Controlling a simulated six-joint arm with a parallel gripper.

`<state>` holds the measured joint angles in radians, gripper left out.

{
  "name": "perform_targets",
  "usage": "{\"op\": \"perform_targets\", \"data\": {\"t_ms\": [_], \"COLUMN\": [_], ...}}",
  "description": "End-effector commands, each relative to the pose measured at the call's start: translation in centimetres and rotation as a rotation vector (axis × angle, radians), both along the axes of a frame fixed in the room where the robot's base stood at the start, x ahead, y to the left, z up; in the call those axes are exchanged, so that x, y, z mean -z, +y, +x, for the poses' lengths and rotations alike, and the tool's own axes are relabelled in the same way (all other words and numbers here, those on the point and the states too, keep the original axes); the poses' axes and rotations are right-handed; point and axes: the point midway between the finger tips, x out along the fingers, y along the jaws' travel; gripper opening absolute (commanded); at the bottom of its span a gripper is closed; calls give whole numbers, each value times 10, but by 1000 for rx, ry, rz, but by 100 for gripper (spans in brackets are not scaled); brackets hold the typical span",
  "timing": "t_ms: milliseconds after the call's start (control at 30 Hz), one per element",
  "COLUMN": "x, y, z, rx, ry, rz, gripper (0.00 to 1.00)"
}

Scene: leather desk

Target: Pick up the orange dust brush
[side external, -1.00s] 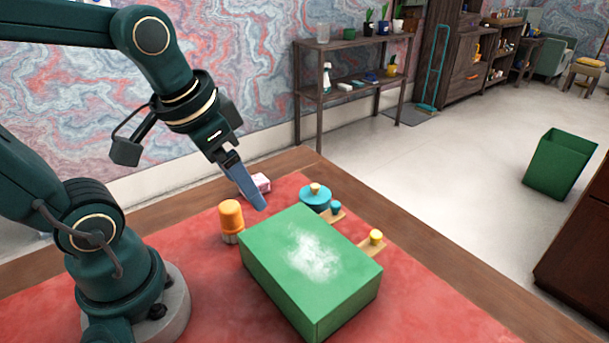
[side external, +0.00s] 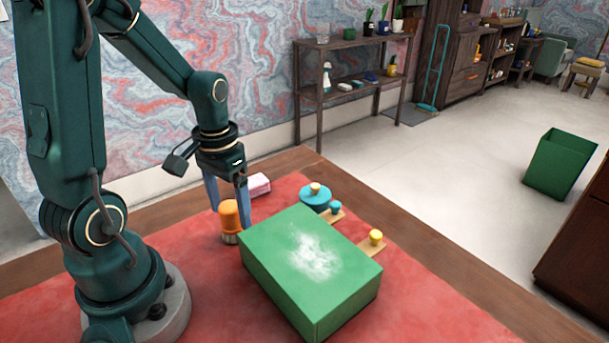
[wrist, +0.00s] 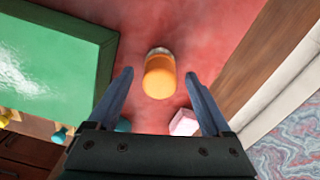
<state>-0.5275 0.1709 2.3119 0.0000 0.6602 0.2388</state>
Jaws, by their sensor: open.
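The orange dust brush (side external: 229,215) stands upright on the red desk surface, with its grey bristle end down, just left of the green box. My gripper (side external: 228,207) is open, pointing down, with its blue fingers around the brush's upper part in the side view. In the wrist view the brush (wrist: 159,77) shows in the gap between and slightly beyond the two fingertips (wrist: 158,78). Neither finger clearly touches it.
A green box (side external: 310,265) with a white dusty patch stands close right of the brush. A pink-and-white block (side external: 258,185) lies behind. A teal round piece (side external: 315,197) and a yellow knob (side external: 376,237) sit beyond the box. Red surface (side external: 200,290) is clear in front.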

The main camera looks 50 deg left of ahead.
Motion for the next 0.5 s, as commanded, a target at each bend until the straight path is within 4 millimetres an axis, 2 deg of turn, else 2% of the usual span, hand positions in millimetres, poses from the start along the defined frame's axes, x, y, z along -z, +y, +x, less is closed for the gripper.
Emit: {"op": "perform_targets", "data": {"t_ms": [100, 367, 467, 500], "x": [6, 7, 7, 7], "y": [0, 0, 0, 0], "z": [0, 0, 0, 0], "rx": [0, 1, 1, 1], "ry": [1, -2, -2, -2], "rz": [0, 1, 1, 1], "gripper": [83, 83, 49, 34]}}
